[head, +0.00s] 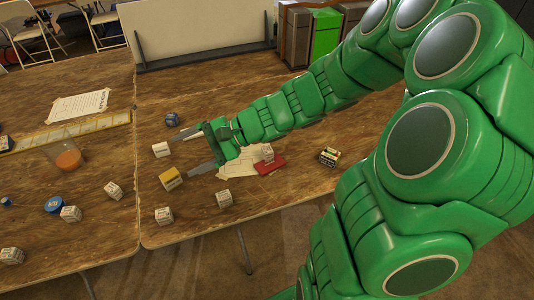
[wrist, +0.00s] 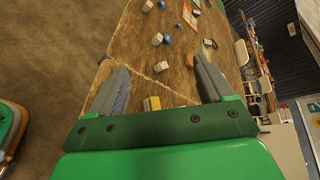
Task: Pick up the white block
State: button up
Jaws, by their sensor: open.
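Several white blocks with dark lettering lie apart on the wooden table. In the head view, one white block (head: 160,149) lies just beyond the fingertips of my gripper (head: 182,155), near the table seam. Others lie nearer the front, including one white block (head: 164,215) and another (head: 224,198). One more white block (head: 264,152) is by the red item, beside my wrist. My gripper is open, with nothing between its fingers. In the wrist view, a white block (wrist: 161,66) shows on the table beyond the gap of my gripper (wrist: 158,70). Which block this is I cannot tell.
A yellow block (head: 171,178) lies close to my fingers; it also shows in the wrist view (wrist: 152,103). A blue ball-like object (head: 172,119), a red item (head: 269,164), a dark green-yellow block (head: 329,156), a blue lid (head: 54,204) and a jar (head: 68,159) are around.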

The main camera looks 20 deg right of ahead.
jog(key=w+d+f+m+t, duration=0.3)
jog(key=w+d+m+t, duration=0.25)
jog(key=w, duration=0.25)
jog(key=m+t+h, duration=0.5)
jog(key=m+h, duration=0.1)
jog(key=m, duration=0.7)
send_over(271, 155)
jog(key=a, duration=0.4)
notch_tip(271, 155, down, 15)
jog(key=d+f+m, duration=0.1)
jog(key=d+f, duration=0.1)
jog(key=s+d+f+m+h, duration=0.1)
jog(key=d+f, duration=0.1)
jog(key=f, duration=0.1)
jog(key=s+d+f+m+h, duration=0.1)
jog(key=d+f, duration=0.1)
jog(key=f, duration=0.1)
jog(key=shift+s+m, duration=0.15)
jog(key=shift+m, duration=0.2)
jog(key=shift+g+x, duration=0.25)
jog(key=shift+x, duration=1)
jog(key=shift+w+a+f, duration=0.85)
jog(key=shift+w+a, duration=0.05)
jog(key=shift+w, duration=0.05)
jog(key=shift+x, duration=1.15)
jog(key=shift+w+d, duration=0.1)
jog(key=shift+c, duration=0.3)
